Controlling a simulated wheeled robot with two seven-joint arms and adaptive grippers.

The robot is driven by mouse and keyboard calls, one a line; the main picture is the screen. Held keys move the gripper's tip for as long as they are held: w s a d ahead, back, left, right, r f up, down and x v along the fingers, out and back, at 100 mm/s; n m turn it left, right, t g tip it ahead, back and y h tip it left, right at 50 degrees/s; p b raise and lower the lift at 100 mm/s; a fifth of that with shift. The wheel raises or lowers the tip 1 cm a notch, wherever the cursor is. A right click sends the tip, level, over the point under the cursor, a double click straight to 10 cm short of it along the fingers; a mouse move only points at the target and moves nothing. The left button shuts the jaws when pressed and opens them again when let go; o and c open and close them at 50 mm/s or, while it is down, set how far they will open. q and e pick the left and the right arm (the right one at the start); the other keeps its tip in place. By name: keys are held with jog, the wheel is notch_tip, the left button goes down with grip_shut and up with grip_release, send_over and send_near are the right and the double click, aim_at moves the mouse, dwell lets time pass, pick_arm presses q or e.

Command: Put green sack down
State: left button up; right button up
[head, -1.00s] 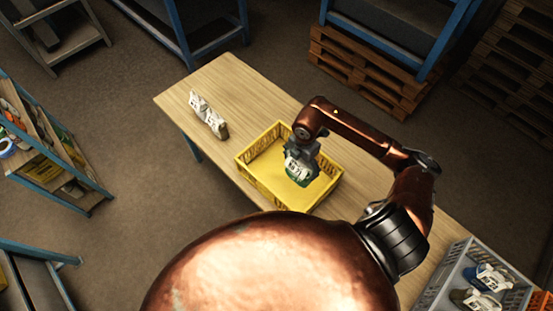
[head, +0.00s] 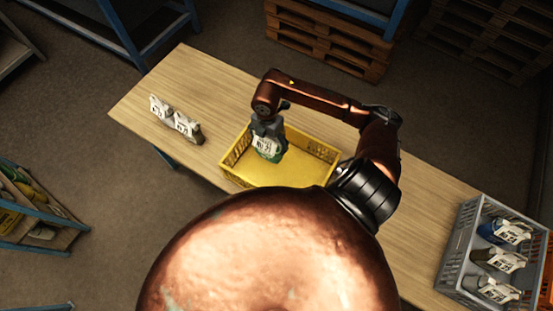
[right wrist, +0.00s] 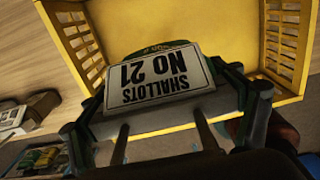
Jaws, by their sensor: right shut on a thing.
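The green sack (head: 268,154) carries a white label reading "SHALLOTS NO 21", which shows upside down in the right wrist view (right wrist: 160,74). My right gripper (head: 268,135) is shut on it, with a finger on each side of the label. The sack is over the left part of the yellow crate (head: 318,144), within its rim as seen from the head. I cannot tell whether its underside touches the crate floor. The crate's yellow floor and slotted walls show behind the sack in the right wrist view (right wrist: 185,22). My left gripper is not in view.
A grey crate (head: 453,262) with several labelled sacks stands at the right. The rest of the yellow crate's floor looks empty.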

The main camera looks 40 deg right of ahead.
jog(key=shift+w+f+b, duration=0.3)
jog(key=shift+f+b, duration=0.1)
jog(key=shift+f, duration=0.25)
jog(key=shift+w+f, duration=0.1)
jog(key=shift+f, duration=0.15)
notch_tip(320, 180, down, 9)
jog(key=shift+f+p, duration=0.1)
jog(key=shift+p, duration=0.5)
jog(key=shift+f, duration=0.2)
jog(key=shift+f, duration=0.15)
jog(key=o, duration=1.6)
